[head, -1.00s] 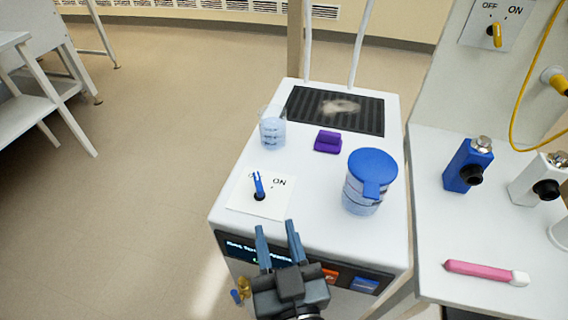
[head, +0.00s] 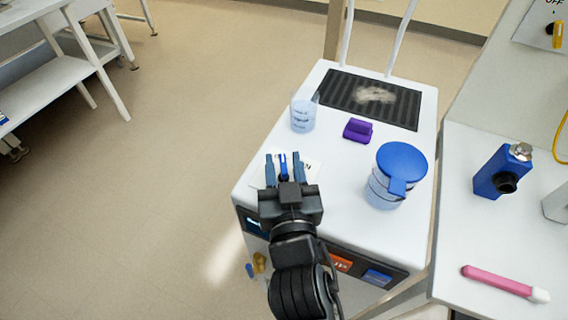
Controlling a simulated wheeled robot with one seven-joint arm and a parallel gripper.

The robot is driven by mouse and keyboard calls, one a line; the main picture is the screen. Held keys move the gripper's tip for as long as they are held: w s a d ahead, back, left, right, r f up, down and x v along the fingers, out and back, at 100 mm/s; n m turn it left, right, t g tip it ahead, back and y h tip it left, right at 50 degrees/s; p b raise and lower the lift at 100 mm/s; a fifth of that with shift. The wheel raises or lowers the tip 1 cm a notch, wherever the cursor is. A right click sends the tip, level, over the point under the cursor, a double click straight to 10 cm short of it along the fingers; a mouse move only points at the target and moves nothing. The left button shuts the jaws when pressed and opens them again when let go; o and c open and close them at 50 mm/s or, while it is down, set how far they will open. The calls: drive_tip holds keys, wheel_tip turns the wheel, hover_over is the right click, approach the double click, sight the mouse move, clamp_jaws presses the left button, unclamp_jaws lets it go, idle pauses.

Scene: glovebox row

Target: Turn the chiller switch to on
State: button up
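The chiller is the white box (head: 335,205) in the middle, with a dark grille at the back of its top. Its blue switch lever (head: 283,163) stands on a white label plate (head: 313,170) near the left front of the top. My gripper (head: 284,158) is open, with one blue-grey finger on each side of the lever. I cannot tell whether the fingers touch it. The lever's base is hidden.
On the chiller top stand a small beaker (head: 303,115), a purple block (head: 358,130) and a blue-lidded jug (head: 397,175). The right bench holds a blue bottle-like device (head: 500,172) and a pink stick (head: 500,281). Another switch, yellow (head: 557,36), is at top right.

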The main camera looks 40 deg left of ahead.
drive_tip(key=shift+c, duration=0.4)
clamp_jaws()
drive_tip(key=b, duration=0.4)
drive_tip(key=shift+f+m+t+h, duration=0.3)
drive_tip(key=shift+f+h, duration=0.05)
drive_tip(key=shift+h, duration=0.05)
drive_tip(key=h+b, duration=0.1)
drive_tip(key=b, duration=0.3)
drive_tip(key=shift+m+t, duration=0.4)
drive_tip(key=m+h+b, duration=0.1)
drive_tip(key=b, duration=0.2)
drive_tip(key=m+t+h+b, duration=0.1)
drive_tip(key=b, duration=0.2)
drive_tip(key=shift+s+r+t+h, duration=0.1)
drive_tip(key=shift+r+t+h, duration=0.05)
drive_tip(key=shift+t+h, duration=0.15)
drive_tip(key=shift+r+m+t+h+b, duration=0.15)
drive_tip(key=shift+m+t+h+b, duration=0.65)
drive_tip(key=shift+m+h+b, duration=0.95)
drive_tip(key=shift+n+h+b, duration=0.35)
drive_tip(key=shift+o, duration=0.4)
unclamp_jaws()
